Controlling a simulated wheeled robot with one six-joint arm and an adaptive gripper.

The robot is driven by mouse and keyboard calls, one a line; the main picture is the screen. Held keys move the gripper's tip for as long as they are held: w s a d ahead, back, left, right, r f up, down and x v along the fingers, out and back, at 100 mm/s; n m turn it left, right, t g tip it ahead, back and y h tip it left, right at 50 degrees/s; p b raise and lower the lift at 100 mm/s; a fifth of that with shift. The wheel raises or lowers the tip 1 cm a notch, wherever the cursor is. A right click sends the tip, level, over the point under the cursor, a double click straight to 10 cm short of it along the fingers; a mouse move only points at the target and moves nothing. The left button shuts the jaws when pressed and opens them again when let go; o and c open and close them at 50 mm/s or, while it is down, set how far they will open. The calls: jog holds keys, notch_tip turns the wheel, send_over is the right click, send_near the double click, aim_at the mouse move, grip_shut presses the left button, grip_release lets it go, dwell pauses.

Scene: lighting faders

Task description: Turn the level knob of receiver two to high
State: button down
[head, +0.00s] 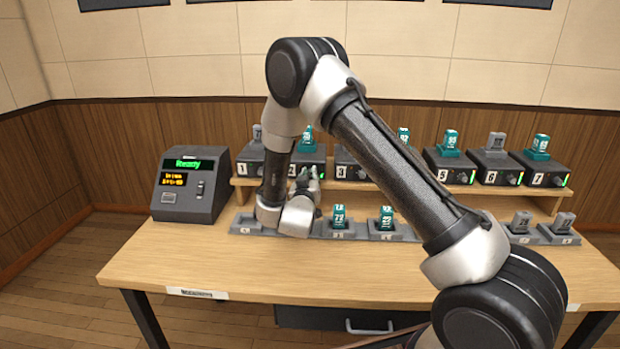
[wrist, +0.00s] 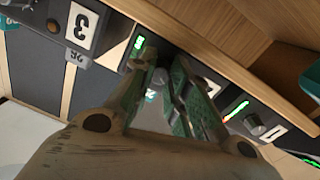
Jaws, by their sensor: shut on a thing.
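Receiver two (head: 319,158) is a dark box on the raised wooden shelf, with a white "2" label and a teal pack on top. My gripper (head: 312,180) is at its front, on the knob side of the label. In the wrist view my gripper (wrist: 166,72) has its two fingers close together against the receiver's front, shut on the level knob. The knob itself is mostly hidden by the fingers. A short green level bar (wrist: 138,42) is lit just beside the fingers. In the head view my wrist and fingers cover receiver two's knob and bar.
Receiver three (wrist: 53,25) and the knob of receiver one (wrist: 255,127) flank my fingers closely. More receivers (head: 494,166) line the shelf to the right. A row of docks with teal packs (head: 387,219) sits below. A display box (head: 190,185) reads "Ready". The table front (head: 250,270) is clear.

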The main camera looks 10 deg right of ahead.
jog(key=shift+m, duration=0.3)
jog(key=shift+r+m, duration=0.1)
jog(key=shift+m, duration=2.5)
jog(key=c, duration=1.3)
grip_release()
jog(key=shift+s, duration=0.1)
jog(key=v, duration=1.1)
jog(key=shift+s+a+r, duration=0.1)
jog(key=shift+s+r, duration=0.05)
jog(key=shift+s, duration=0.25)
